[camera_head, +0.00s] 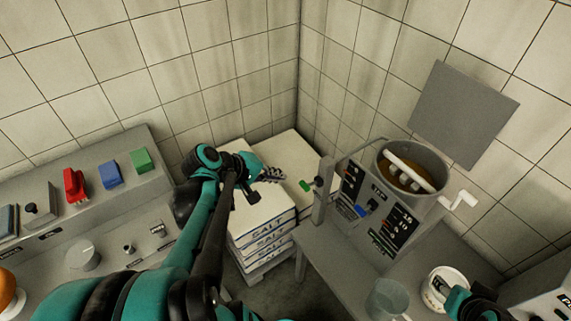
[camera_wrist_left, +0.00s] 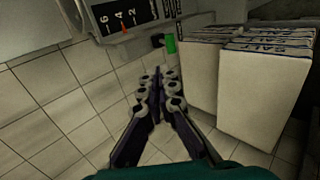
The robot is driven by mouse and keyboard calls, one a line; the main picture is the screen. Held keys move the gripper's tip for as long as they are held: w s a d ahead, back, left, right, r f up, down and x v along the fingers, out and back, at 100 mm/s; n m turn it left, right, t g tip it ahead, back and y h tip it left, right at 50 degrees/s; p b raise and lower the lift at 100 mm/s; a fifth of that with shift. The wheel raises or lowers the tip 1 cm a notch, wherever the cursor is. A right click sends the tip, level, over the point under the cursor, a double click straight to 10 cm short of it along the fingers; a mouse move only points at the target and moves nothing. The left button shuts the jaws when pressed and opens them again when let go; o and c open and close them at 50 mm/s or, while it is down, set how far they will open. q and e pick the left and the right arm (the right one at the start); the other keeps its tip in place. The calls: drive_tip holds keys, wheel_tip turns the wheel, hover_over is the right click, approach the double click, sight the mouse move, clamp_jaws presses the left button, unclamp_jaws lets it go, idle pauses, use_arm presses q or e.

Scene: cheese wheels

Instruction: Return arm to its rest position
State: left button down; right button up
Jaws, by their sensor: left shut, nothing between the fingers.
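My left arm (camera_head: 205,225) reaches up from the bottom of the head view toward the stacked salt boxes. My left gripper (camera_head: 272,175) shows small and dark above the boxes. Part of my right arm (camera_head: 478,305) shows at the lower right of the head view, by a white tub. Its gripper cannot be made out clearly.
Salt boxes (camera_head: 262,225) are stacked in the corner. A panel with a red switch (camera_head: 75,185) stands left. A machine with a round vat (camera_head: 412,172) and side crank (camera_head: 460,200) stands right. A white tub (camera_head: 458,275) and clear beaker (camera_head: 387,300) are at lower right.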

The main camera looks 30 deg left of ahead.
use_arm(q)
drive_tip(key=s+d+f+m+y+b, duration=0.1)
drive_tip(key=s+d+f+m+b, duration=0.1)
drive_tip(key=d+m, duration=0.4)
drive_tip(key=s+d+f+m+g+y+b, duration=0.1)
drive_tip(key=s+d+f+m+y+b, duration=0.1)
drive_tip(key=d+f+m+b, duration=0.3)
drive_tip(key=s+d+m, duration=0.1)
drive_tip(key=d+m, duration=0.1)
drive_tip(key=shift+s+d+f+y+b, duration=0.15)
drive_tip(key=shift+s+d+y+b, duration=0.1)
drive_tip(key=shift+d+y+b, duration=0.1)
idle(0.6)
